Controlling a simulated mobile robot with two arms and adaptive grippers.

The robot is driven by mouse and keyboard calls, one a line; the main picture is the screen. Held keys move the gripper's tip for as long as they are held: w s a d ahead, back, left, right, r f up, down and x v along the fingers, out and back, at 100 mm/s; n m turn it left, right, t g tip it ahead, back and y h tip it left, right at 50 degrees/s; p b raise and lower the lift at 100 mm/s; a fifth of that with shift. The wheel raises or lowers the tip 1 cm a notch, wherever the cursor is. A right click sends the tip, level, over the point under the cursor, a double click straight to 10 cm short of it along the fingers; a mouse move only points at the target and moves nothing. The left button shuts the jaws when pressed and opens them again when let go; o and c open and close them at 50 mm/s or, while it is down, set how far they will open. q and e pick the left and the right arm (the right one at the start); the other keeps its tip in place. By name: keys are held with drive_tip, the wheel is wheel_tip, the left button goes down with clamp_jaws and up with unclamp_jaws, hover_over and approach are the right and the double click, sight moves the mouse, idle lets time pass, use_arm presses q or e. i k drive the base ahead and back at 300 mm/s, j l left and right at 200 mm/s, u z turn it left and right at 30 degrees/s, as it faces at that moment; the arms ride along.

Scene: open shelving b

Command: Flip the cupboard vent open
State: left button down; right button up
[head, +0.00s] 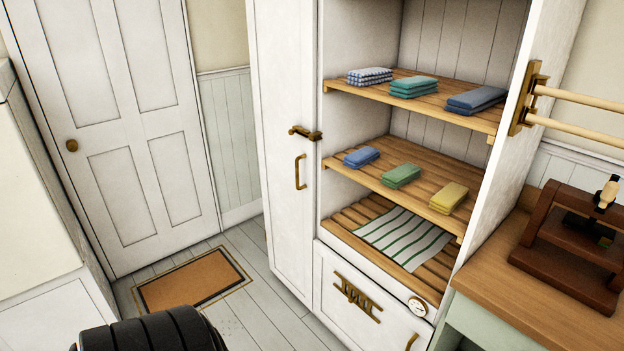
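The cupboard (283,130) is tall and white, with open slatted shelves in its right part. A brass slatted fitting, which looks like the vent (357,298), is on the white lower front panel below the shelves. It is small in the head view, and I cannot tell whether its slats are open or shut. A brass handle (411,341) is at the panel's lower right, partly cut off by the picture edge. Neither of my grippers is in view, and nothing is seen touching the vent.
A round dial (418,306) is right of the vent. Folded cloths (402,176) lie on the shelves, and a striped cloth (405,238) lies on the lowest. A wooden counter (498,285) bearing a wooden press (570,245) juts out at right. Floor (262,300) shows left of the cupboard.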

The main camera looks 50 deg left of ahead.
sight(351, 300)
drive_tip(key=u, duration=1.35)
